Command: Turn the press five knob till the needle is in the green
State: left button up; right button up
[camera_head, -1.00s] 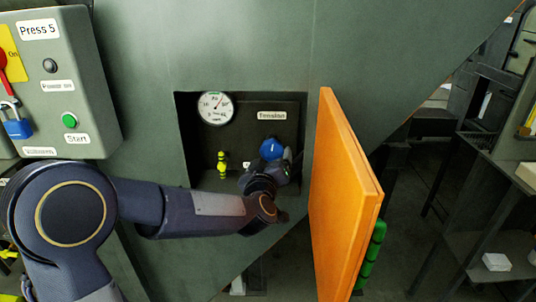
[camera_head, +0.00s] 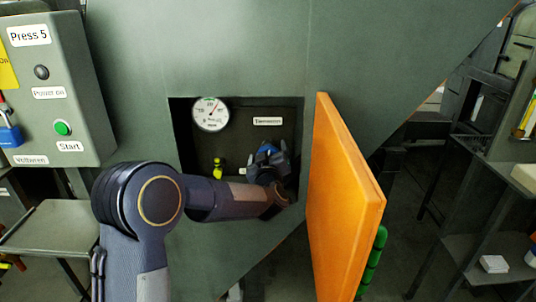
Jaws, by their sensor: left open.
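The round white gauge (camera_head: 210,114) is at the recess's upper left. My right gripper is not in view.
An orange door (camera_head: 340,205) stands open at the recess's right side, with green grips on its far side. A yellow fitting (camera_head: 217,168) is low in the recess. The Press 5 control box (camera_head: 88,105) with a green button (camera_head: 62,128) is at left.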

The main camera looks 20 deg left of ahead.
pick_arm(q)
jog(key=c, duration=1)
jog(key=shift+r+m+p, duration=0.1)
jog(key=shift+m+p, duration=0.4)
jog(key=shift+m, duration=0.2)
jog(key=m+p, duration=0.2)
jog(key=m, duration=0.1)
jog(key=shift+m+p, duration=1)
jog(key=shift+m, duration=1.2)
